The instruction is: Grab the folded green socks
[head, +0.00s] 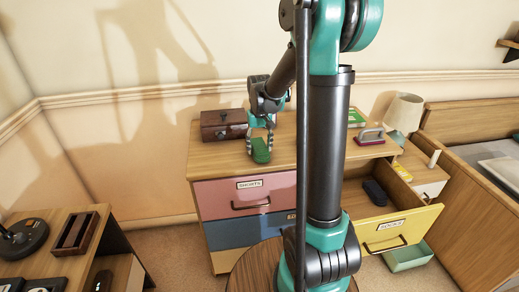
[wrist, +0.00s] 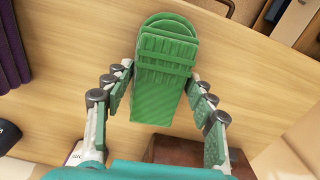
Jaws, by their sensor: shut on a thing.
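The folded green socks (head: 261,152) are a ribbed green bundle, seen upright between my fingers over the dresser top (head: 300,140). My gripper (head: 262,133) hangs down over the dresser and is shut on the socks. In the wrist view the socks (wrist: 163,65) lie between the fingertips of my gripper (wrist: 160,76), with their ribbed cuff layers toward the top of the picture. I cannot tell whether they touch the dresser top.
A brown wooden box (head: 223,124) stands left of the socks. The yellow drawer (head: 398,230) stands open with dark socks (head: 375,191) inside.

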